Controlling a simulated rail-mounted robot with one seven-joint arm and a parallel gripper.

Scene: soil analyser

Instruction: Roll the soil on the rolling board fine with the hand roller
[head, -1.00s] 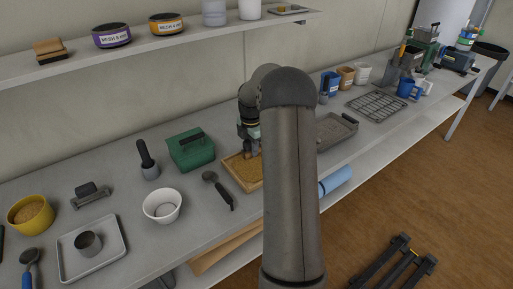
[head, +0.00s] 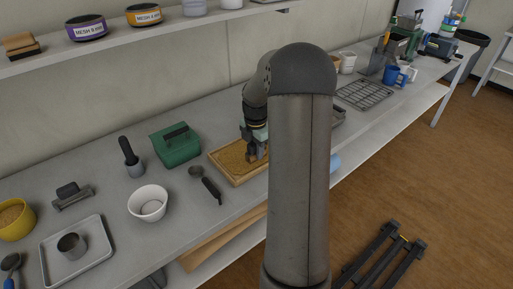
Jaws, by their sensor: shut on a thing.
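The rolling board (head: 232,178) is a shallow wooden tray on the bench, left of my arm. Brown soil (head: 232,158) lies spread over it. My gripper (head: 257,154) points down over the right part of the board, low at the soil. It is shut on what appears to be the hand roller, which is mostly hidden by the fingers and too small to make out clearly. Whether the roller touches the soil cannot be told. My arm hides the bench just right of the board.
A dark-handled tool (head: 207,186) lies just left of the board. A green box (head: 176,145) stands behind it, and a white bowl (head: 148,203) farther left. A metal tray (head: 98,263) with a cup stands front left. A wire rack (head: 364,94) lies to the right.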

